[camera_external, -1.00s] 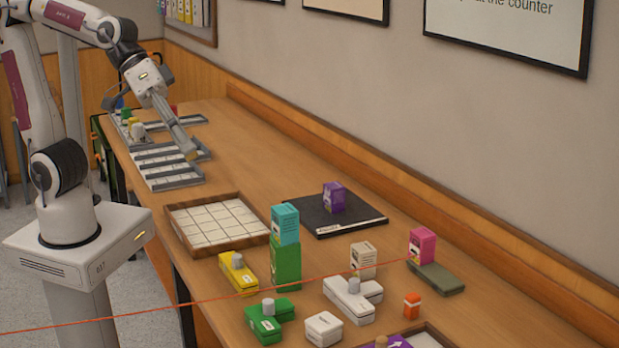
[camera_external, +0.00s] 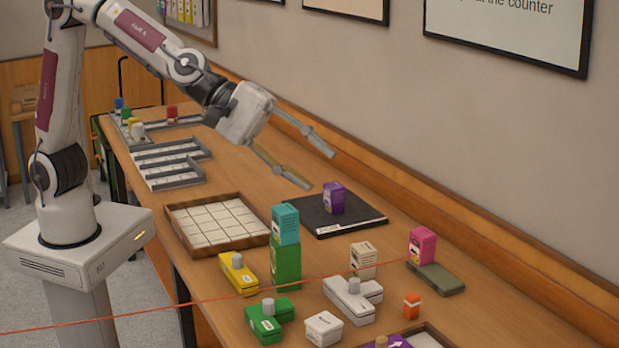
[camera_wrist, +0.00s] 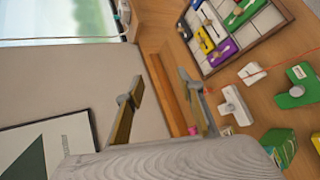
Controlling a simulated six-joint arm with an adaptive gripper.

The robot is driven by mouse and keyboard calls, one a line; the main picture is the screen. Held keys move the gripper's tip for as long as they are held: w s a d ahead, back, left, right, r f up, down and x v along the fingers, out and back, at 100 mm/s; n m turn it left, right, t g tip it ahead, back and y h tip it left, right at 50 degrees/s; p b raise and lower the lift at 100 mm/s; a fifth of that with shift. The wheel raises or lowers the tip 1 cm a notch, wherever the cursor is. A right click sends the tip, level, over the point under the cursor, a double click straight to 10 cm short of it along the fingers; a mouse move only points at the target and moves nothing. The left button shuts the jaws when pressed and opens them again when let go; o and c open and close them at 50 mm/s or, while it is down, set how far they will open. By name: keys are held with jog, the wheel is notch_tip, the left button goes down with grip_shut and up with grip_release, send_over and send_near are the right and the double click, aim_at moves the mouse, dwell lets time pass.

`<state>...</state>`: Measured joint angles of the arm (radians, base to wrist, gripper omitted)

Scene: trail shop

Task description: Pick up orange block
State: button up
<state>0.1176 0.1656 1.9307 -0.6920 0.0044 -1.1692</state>
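The orange block (camera_external: 412,306) is small, with a white band. It stands upright on the table near the front right, in front of the olive flat block. My gripper (camera_external: 318,168) is open and empty, raised above the table behind the black mat and well apart from the orange block. Its two spread fingers also show in the wrist view (camera_wrist: 168,66), with nothing between them.
A teal box (camera_external: 285,225) tops a tall green one (camera_external: 286,268). The wall runs along the back.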

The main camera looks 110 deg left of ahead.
jog(key=w+a+f+n+y, duration=0.1)
jog(key=w+f+n+y, duration=0.1)
jog(key=w+f+n, duration=0.5)
jog(key=n+y, duration=0.6)
jog(key=n, duration=0.5)
send_over(409, 302)
jog(key=s+d, duration=0.2)
jog(key=d, duration=0.6)
notch_tip(409, 302, down, 14)
jog(key=a+f+n+y, duration=0.1)
jog(key=f+n, duration=0.1)
jog(key=f, duration=0.1)
jog(key=s+a+f+n+g+y, duration=0.1)
jog(key=f+n, duration=0.1)
jog(key=f, duration=0.1)
jog(key=a+f+n+g, duration=0.1)
jog(key=f+n, duration=0.1)
jog(key=f, duration=0.2)
jog(key=shift+s+a+n+y, duration=0.15)
jog(key=shift+s+n+y, duration=0.15)
jog(key=shift+s+y, duration=0.1)
jog(key=shift+s+a+f+n+g, duration=0.2)
jog(key=shift+f+n+g, duration=0.1)
jog(key=shift+f, duration=0.15)
jog(key=shift+w, duration=0.1)
jog(key=shift+x, duration=1.2)
jog(key=shift+a, duration=0.2)
